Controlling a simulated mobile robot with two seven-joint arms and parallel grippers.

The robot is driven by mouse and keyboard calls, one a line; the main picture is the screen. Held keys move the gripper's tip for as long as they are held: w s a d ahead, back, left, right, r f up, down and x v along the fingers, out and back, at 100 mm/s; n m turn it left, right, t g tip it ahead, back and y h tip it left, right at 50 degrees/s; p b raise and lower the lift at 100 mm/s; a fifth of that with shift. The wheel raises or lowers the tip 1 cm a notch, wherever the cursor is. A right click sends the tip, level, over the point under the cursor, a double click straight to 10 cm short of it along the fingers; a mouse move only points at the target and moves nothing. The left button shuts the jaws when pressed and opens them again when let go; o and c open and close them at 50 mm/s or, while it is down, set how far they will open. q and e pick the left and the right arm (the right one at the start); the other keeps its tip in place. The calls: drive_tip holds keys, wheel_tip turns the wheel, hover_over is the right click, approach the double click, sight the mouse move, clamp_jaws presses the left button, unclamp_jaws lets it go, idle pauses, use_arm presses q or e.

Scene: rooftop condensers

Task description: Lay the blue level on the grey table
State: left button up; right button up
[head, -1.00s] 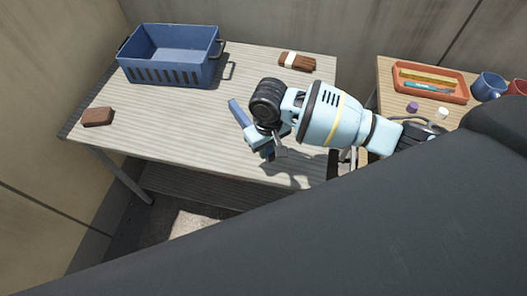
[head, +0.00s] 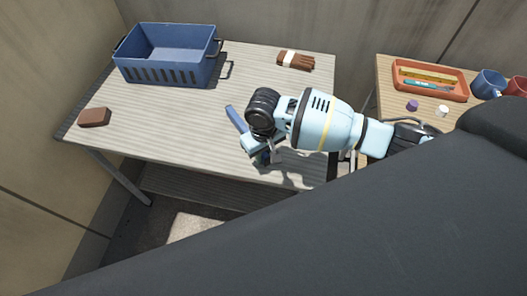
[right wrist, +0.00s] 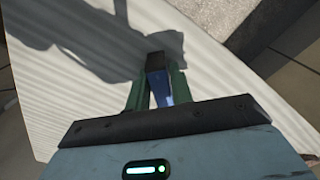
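The blue level (head: 236,118) is in my right gripper (head: 262,148), over the near right part of the grey table (head: 190,125). In the right wrist view the two green fingers (right wrist: 157,88) close on the level (right wrist: 158,82) from both sides, and it points away from the palm. The fingers hide part of the level. Its shadow falls on the ribbed tabletop (right wrist: 75,95) close to its tip. I cannot tell whether it touches the table. My left gripper is not in view.
A blue crate (head: 165,72) stands at the table's back left, a brown block (head: 94,117) at its left edge and a banded brown bundle (head: 295,60) at its back right. The middle is clear. A side table at right holds an orange tray (head: 430,95) and mugs (head: 487,84).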

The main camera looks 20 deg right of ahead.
drive_tip(key=o, duration=0.3)
drive_tip(key=shift+o, duration=0.2)
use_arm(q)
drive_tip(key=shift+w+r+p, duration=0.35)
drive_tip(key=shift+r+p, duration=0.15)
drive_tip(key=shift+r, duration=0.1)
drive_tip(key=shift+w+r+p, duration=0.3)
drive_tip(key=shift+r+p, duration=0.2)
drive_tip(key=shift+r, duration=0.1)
use_arm(e)
wheel_tip(320, 180, up, 12)
drive_tip(key=shift+r, duration=0.15)
